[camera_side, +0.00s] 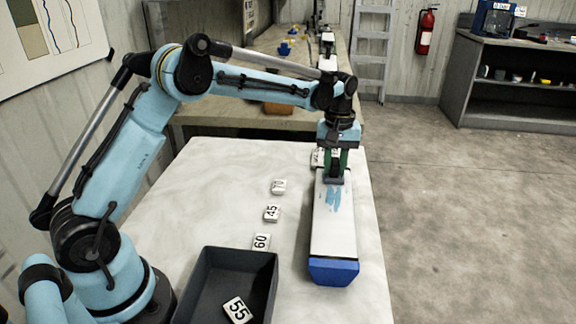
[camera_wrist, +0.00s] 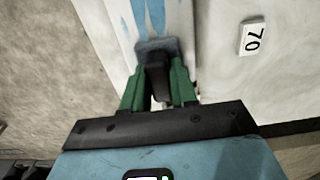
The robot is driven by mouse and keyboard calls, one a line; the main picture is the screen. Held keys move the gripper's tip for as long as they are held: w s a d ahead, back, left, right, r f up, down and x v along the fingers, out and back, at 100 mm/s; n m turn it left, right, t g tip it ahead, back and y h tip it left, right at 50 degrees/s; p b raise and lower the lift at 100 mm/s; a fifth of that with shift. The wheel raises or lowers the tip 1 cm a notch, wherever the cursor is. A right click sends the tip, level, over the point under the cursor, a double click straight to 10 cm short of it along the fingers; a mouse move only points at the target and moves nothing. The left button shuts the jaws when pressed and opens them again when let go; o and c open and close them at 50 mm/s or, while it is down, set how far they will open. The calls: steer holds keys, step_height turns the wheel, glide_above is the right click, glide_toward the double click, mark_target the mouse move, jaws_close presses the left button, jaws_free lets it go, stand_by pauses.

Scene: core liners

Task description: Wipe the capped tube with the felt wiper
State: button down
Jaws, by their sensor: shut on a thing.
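The capped tube (camera_side: 333,237) is a long white piece lying on the white table, with a blue cap (camera_side: 333,271) at its near end. Light-blue smears (camera_side: 333,197) mark its top toward the far end. My gripper (camera_side: 336,168) is over the far part of the tube, its green fingers shut on the dark felt wiper (camera_side: 334,178). The wiper is at or just above the tube's top; I cannot tell if it touches. The wrist view also shows the wiper (camera_wrist: 156,62) between the fingers, with blue streaks (camera_wrist: 148,14) on the tube beyond it.
Number blocks 70 (camera_side: 279,186), 45 (camera_side: 272,212) and 60 (camera_side: 261,241) lie left of the tube. A dark tray (camera_side: 203,278) at the front left holds block 55 (camera_side: 236,309). Another block (camera_side: 317,157) is partly hidden behind my gripper. The table strip right of the tube is clear.

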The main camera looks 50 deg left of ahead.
steer(key=shift+w+a, duration=0.6)
steer(key=shift+w, duration=0.05)
steer(key=shift+s+d, duration=4.9)
steer(key=shift+s, duration=0.05)
steer(key=shift+w+a, duration=5)
steer(key=shift+s+d+r, duration=0.1)
steer(key=shift+s+d, duration=5)
step_height(320, 180, up, 8)
steer(key=shift+w+a, duration=0.1)
steer(key=shift+a, duration=0.05)
